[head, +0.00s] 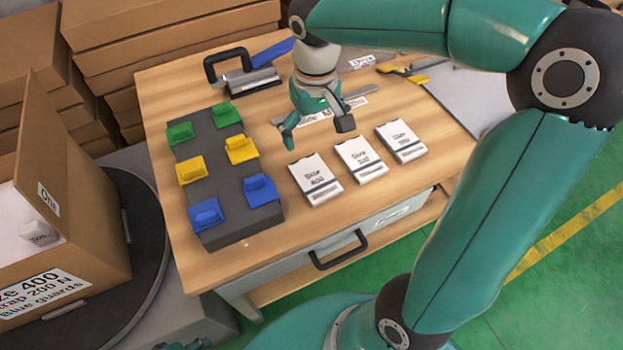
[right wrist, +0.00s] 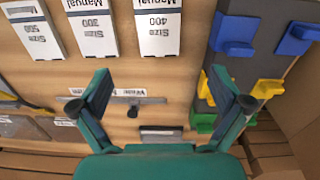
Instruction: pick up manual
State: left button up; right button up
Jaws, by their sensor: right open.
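Three white manuals lie in a row on the wooden table. The size 400 manual (head: 315,180) is at the left, the size 300 manual (head: 361,160) in the middle and the size 500 manual (head: 401,141) at the right. In the right wrist view they appear upside down at the top, with the size 400 manual (right wrist: 158,30) nearest the guards. My right gripper (head: 317,129) is open and empty above the table, just behind the size 400 manual. Its spread fingers also show in the right wrist view (right wrist: 161,105). My left gripper is not seen.
A dark rack (head: 222,182) with green, yellow and blue guards stands left of the manuals. A black-handled tool (head: 252,82) lies behind it. An open carton (head: 75,265) labelled size 400, strap 200 N, blue guards stands left of the table. A drawer (head: 375,225) is below the manuals.

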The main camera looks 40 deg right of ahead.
send_over(315, 177)
jog(key=f, duration=0.9)
jog(key=shift+a+f+b, duration=0.25)
jog(key=shift+b, duration=0.1)
jog(key=shift+d+f, duration=0.2)
jog(key=shift+f, duration=2.45)
jog(key=c, duration=1)
jog(key=shift+r, duration=0.1)
jog(key=shift+c, duration=0.2)
